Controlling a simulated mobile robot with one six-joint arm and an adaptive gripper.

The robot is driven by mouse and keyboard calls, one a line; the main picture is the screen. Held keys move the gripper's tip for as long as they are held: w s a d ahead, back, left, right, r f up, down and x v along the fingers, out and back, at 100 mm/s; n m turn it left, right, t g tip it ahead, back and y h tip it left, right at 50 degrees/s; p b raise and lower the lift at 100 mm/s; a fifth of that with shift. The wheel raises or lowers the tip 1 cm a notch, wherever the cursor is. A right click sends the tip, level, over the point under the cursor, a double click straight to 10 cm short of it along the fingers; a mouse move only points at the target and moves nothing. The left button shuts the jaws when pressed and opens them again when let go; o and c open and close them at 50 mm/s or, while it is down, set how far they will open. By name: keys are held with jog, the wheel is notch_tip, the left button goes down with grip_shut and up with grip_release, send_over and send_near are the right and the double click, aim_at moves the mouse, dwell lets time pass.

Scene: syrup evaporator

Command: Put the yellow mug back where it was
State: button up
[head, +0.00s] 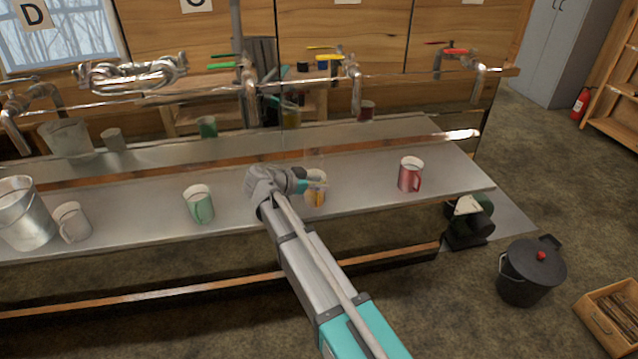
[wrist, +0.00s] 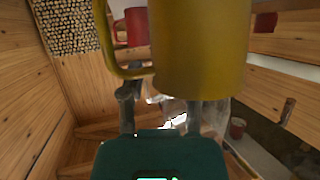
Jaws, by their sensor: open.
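The yellow mug (head: 317,196) stands on the front metal shelf, partly hidden by my gripper (head: 305,186) in the head view. My gripper is at the mug's left side with its jaws open. In the wrist view the mug (wrist: 200,50) fills the upper middle, with its handle at the left. The two fingers show just below it in the wrist view (wrist: 161,112), one near the handle and one near the mug body. I cannot tell whether either finger touches the mug.
A green mug (head: 198,205), a white mug (head: 72,222) and a metal bucket (head: 22,215) stand left on the shelf; a red mug (head: 410,175) stands right. Taps line the pipe behind, including a yellow-handled one (head: 328,57). A lidded black pot (head: 530,272) is on the floor.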

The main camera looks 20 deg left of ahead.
jog(key=shift+r, duration=0.1)
jog(key=shift+s+a+r+p, duration=0.25)
jog(key=shift+s+a+p, duration=0.1)
jog(key=p+v, duration=0.4)
jog(key=v, duration=0.7)
jog(key=shift+d+f, duration=0.1)
dwell(0.4)
jog(key=w+d+f+n+g+y, duration=0.1)
jog(key=d+f+g, duration=0.1)
jog(key=d, duration=0.7)
jog(key=w+d+f+n+g, duration=0.1)
jog(key=d+f+n+g, duration=0.15)
jog(key=d, duration=0.65)
jog(key=w+d+f+g+y, duration=0.1)
jog(key=w+d+f+g, duration=0.15)
jog(key=d, duration=0.65)
jog(key=s+d+f+n+g+y, duration=0.1)
jog(key=s+d, duration=0.4)
jog(key=d, duration=0.6)
jog(key=s+d+f+n+g+y, duration=0.2)
jog(key=s+d+f+n+y, duration=0.1)
jog(key=d, duration=0.8)
jog(key=s+n+y, duration=0.1)
jog(key=s+y, duration=0.1)
jog(key=shift+s+d+f+y, duration=0.15)
jog(key=shift+s+y, duration=0.15)
jog(key=shift+s, duration=0.05)
